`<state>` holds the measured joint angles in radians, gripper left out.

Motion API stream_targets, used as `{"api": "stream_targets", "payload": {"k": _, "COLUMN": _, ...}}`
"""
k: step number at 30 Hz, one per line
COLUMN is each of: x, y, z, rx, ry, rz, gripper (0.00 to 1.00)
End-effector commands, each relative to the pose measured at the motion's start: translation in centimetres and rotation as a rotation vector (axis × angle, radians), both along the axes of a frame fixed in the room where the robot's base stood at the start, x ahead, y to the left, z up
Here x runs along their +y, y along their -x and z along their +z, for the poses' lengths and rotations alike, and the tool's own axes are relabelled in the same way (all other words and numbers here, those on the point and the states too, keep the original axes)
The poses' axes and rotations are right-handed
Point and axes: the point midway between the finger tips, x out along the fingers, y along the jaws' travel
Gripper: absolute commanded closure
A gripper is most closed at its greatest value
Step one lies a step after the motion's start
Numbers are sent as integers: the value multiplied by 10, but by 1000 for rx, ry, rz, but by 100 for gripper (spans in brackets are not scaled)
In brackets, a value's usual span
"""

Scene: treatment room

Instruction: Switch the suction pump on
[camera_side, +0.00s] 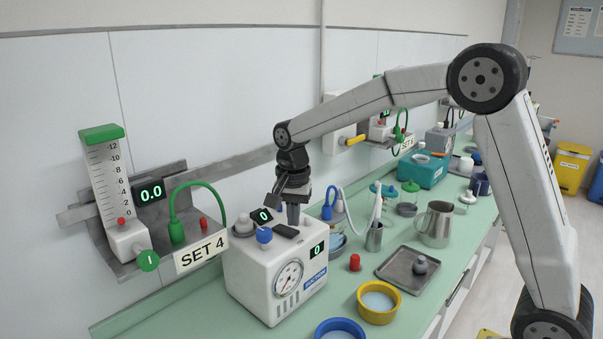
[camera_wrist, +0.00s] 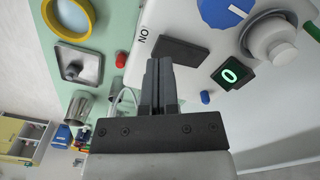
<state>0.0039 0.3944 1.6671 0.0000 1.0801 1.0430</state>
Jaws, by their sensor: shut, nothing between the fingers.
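The suction pump (camera_side: 252,276) is a white box on the green counter, with a round gauge on its front. On its top are a blue knob (camera_side: 264,235), a dark rocker switch (camera_side: 286,231) and a display showing 0. In the wrist view the switch (camera_wrist: 176,54) lies just beyond the fingertips, with lettering beside it. My gripper (camera_side: 293,221) is shut and empty, pointing down over the pump top close behind the switch. It also shows in the wrist view (camera_wrist: 158,62). I cannot tell whether the fingertips touch the pump.
A SET 4 wall unit (camera_side: 202,252) with green tubing hangs at left. To the pump's right are a red-capped item (camera_side: 355,262), a yellow bowl (camera_side: 393,311), a grey tray (camera_side: 393,273) and a metal jug (camera_side: 435,226). A blue bowl (camera_side: 341,323) stands in front.

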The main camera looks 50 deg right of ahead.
Motion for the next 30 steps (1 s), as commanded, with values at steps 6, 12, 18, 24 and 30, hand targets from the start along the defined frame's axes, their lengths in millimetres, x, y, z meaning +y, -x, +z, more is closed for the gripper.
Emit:
{"api": "stream_targets", "payload": {"k": 6, "x": 0, "y": 0, "z": 0, "rx": 0, "ry": 0, "rz": 0, "gripper": 100}}
{"api": "stream_targets", "payload": {"k": 12, "x": 0, "y": 0, "z": -2, "rx": 0, "ry": 0, "rz": 0, "gripper": 100}}
{"api": "stream_targets", "payload": {"k": 18, "x": 0, "y": 0, "z": -4, "rx": 0, "ry": 0, "rz": 0, "gripper": 100}}
{"api": "stream_targets", "payload": {"k": 24, "x": 0, "y": 0, "z": -6, "rx": 0, "ry": 0, "rz": 0, "gripper": 100}}
{"api": "stream_targets", "payload": {"k": 30, "x": 0, "y": 0, "z": -8, "rx": 1, "ry": 1, "rz": 0, "gripper": 100}}
